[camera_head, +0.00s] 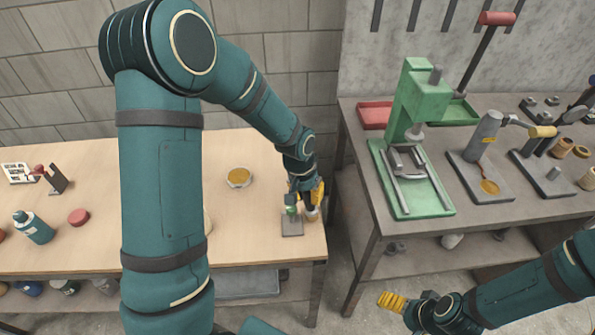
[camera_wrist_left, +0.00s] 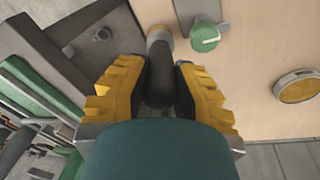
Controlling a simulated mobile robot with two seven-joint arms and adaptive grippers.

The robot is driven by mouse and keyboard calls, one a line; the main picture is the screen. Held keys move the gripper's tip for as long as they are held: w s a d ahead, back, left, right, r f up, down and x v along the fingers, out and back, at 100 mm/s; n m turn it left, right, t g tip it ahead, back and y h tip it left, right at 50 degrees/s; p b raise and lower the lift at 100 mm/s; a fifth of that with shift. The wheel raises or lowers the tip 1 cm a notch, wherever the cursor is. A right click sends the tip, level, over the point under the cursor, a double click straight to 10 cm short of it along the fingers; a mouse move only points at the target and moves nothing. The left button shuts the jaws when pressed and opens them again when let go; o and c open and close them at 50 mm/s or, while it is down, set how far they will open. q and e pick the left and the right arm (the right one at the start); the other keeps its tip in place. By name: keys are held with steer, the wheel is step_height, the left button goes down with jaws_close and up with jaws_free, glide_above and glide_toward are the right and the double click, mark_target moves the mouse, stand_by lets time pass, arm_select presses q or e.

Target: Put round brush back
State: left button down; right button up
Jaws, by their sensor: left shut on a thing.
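My left gripper (camera_head: 308,193) is over the right end of the wooden table, fingers pointing down. In the left wrist view, its yellow fingers (camera_wrist_left: 160,92) are shut on the dark handle of the round brush (camera_wrist_left: 158,65). The brush's tan lower end shows beyond the handle, and in the head view this end (camera_head: 312,214) is low at the table's right edge. I cannot tell whether it touches the table. A green knob (camera_head: 291,209) stands on a grey plate (camera_head: 292,229) beside the brush. My right gripper (camera_head: 393,302) is low at the bottom right, away from both tables.
A round tin (camera_head: 239,177) with amber contents lies on the wooden table (camera_head: 262,236). A gap separates it from the metal bench (camera_head: 375,215), which bears a green press (camera_head: 414,150). A bottle (camera_head: 33,227) and red disc (camera_head: 78,217) are at the left.

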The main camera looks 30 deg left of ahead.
arm_select(q)
steer(key=w+a+r+n+y+b, duration=0.1)
steer(key=w+a+r+n, duration=0.1)
steer(key=w+a+r, duration=0.35)
steer(key=w+a+r+n+b, duration=0.1)
steer(key=w+a+r, duration=0.1)
steer(key=w+a, duration=0.65)
steer(key=s+a+f+b, duration=0.1)
steer(key=s+a+f, duration=0.1)
steer(key=f, duration=0.7)
steer(key=shift+s+a+f+g+b, duration=0.2)
steer(key=shift+a+g+b, duration=0.2)
steer(key=shift+a, duration=0.1)
arm_select(e)
steer(key=shift+s+a+f, duration=0.1)
steer(key=shift+s+f, duration=0.2)
steer(key=shift+f, duration=0.3)
steer(key=shift+s+a+f, duration=0.15)
steer(key=shift+s+f, duration=0.1)
steer(key=shift+f, duration=0.35)
steer(key=shift+s+a+f, duration=0.1)
steer(key=shift+s+f, duration=0.2)
steer(key=shift+f, duration=0.3)
arm_select(q)
steer(key=shift+f, duration=0.2)
steer(key=c, duration=0.9)
jaws_free()
arm_select(e)
steer(key=shift+f, duration=0.1)
